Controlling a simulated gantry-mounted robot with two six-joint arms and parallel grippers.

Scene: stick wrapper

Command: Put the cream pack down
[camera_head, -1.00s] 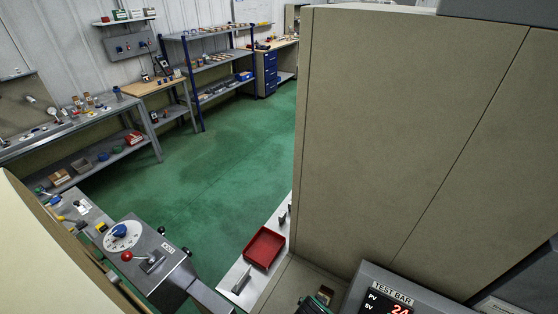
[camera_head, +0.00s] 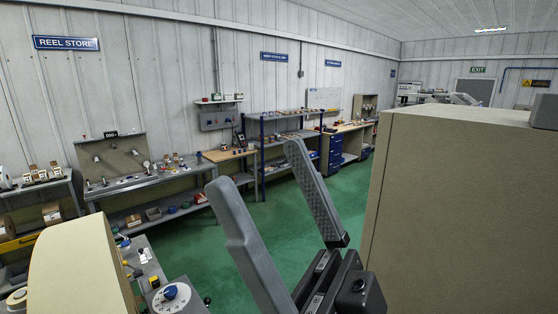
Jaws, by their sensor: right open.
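My right gripper (camera_head: 252,165) rises from the bottom middle of the head view. Its two grey fingers point up and to the left, spread wide apart. The gap between them is empty; only the room behind shows through it. I cannot make out a cream pack in the head view. My left gripper is not in view.
A large beige cabinet (camera_head: 460,210) fills the right side. A cream-coloured housing (camera_head: 75,265) stands at the lower left, beside a control panel with a blue knob (camera_head: 171,292). Benches and shelves (camera_head: 285,140) line the far wall. The green floor (camera_head: 285,220) between is clear.

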